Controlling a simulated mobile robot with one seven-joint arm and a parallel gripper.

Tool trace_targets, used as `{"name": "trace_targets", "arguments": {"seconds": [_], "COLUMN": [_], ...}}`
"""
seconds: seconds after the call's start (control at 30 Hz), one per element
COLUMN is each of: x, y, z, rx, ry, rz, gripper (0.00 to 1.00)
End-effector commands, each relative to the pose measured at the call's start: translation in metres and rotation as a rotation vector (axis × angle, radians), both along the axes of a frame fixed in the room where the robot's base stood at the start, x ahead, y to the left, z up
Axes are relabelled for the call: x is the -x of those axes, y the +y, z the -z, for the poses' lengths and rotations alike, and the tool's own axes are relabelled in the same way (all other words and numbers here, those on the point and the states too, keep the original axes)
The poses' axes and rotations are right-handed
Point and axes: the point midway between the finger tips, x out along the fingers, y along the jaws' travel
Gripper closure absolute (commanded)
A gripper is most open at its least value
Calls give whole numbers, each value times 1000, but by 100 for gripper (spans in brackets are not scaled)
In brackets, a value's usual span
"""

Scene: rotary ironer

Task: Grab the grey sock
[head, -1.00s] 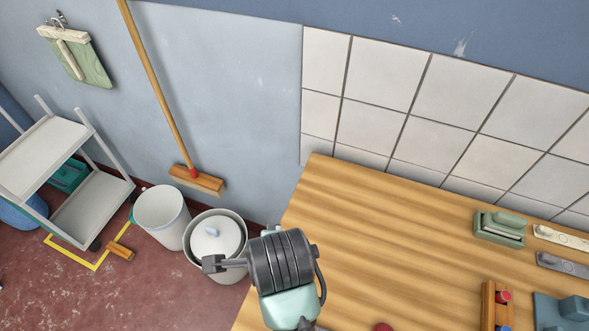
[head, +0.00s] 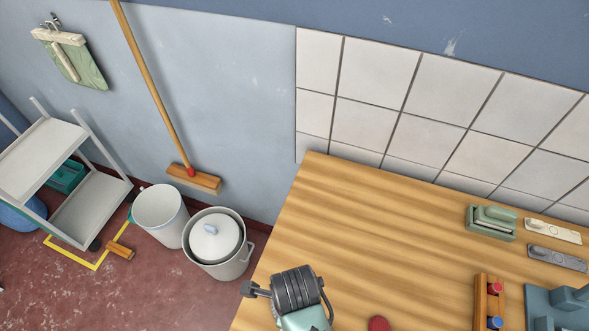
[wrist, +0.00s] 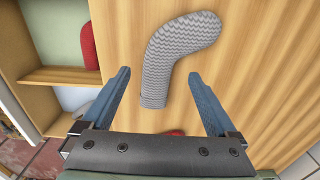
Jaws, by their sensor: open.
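The grey sock (wrist: 173,53) shows in the wrist view, with a zigzag knit pattern. It lies flat on a wooden surface (wrist: 262,60), bent toward the upper right. My gripper (wrist: 160,84) is open, with one blue finger on each side of the sock's lower end in the picture. Nothing is held, and I cannot tell the height of the fingers above the surface. In the head view, my gripper (head: 250,289) shows only in part at the lower edge, and the sock is not visible there.
The wooden table (head: 370,230) carries a red round thing (head: 379,324), a green box-like tool (head: 491,223) and a wooden rack (head: 487,302). A lidded pot (head: 215,243) and a white bucket (head: 160,213) stand on the floor. The table's middle is clear.

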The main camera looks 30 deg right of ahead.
Motion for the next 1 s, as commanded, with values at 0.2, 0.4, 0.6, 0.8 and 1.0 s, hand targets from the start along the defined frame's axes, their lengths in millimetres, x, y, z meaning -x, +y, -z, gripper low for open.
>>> {"name": "trace_targets", "arguments": {"seconds": [0.2, 0.4, 0.6, 0.8, 1.0], "x": [1, 1, 1, 1, 1], "y": [5, 5, 5, 5, 5], "z": [29, 39, 39, 39, 39], "rx": [-1, 0, 1, 1, 1], "ry": [3, -1, -1, -1, -1], "rz": [-2, -2, -2, -2, -3], "gripper": [6, 6, 14, 50, 86]}}
